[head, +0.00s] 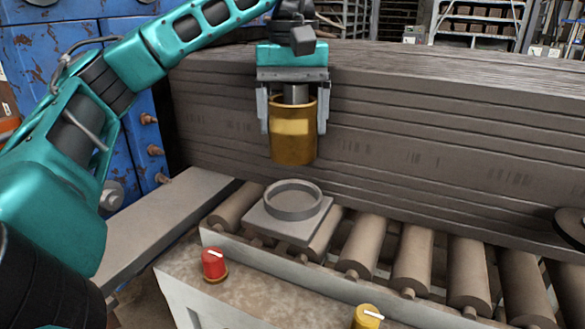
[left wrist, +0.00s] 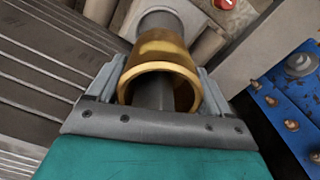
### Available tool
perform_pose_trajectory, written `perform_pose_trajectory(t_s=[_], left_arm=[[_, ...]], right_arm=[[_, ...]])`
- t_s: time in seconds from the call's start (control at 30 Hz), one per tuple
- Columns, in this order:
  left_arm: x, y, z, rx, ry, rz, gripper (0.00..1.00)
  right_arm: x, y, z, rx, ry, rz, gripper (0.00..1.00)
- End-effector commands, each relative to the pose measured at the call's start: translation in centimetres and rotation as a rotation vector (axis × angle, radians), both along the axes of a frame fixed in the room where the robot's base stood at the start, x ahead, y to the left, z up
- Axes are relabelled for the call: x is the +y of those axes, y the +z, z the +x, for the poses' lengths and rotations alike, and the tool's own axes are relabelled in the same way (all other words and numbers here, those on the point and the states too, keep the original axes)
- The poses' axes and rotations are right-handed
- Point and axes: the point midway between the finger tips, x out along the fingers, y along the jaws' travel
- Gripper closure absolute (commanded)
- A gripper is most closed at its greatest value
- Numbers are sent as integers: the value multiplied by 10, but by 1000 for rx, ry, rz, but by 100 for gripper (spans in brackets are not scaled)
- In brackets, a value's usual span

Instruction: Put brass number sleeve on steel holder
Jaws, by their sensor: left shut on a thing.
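The brass number sleeve (head: 292,146) is an upright hollow cylinder with a paler band, held in the air. My left gripper (head: 292,120) is shut on it, one finger on each side. The steel holder (head: 294,201) is a grey square plate with a raised ring, lying on the rollers below the sleeve. A clear gap shows between sleeve and holder. In the left wrist view the sleeve (left wrist: 160,50) sits between the fingers, its open rim toward the camera. The holder's grey ring (left wrist: 158,20) shows partly beyond it. My right gripper is not in view.
A roller conveyor (head: 412,262) runs to the right of the holder. A stack of dark boards (head: 430,130) stands close behind. In front, a panel carries a red knob (head: 214,264) and a yellow knob (head: 367,318). A blue cabinet (head: 40,60) stands at left.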

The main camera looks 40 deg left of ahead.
Motion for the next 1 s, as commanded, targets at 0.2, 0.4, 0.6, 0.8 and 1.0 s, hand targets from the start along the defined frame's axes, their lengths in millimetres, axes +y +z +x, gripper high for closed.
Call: perform_pose_trajectory(t_s=[0.2,0.4,0.6,0.8,1.0], left_arm=[[0,-24,0,2,1,-1,77],[1,-44,0,-1,3,-1,77],[0,-58,0,-3,2,-1,77],[1,-80,0,-1,4,1,77],[1,-93,0,-4,3,0,77]], right_arm=[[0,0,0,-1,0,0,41],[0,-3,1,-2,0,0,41],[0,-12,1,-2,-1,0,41],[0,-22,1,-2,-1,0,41],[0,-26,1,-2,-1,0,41]])
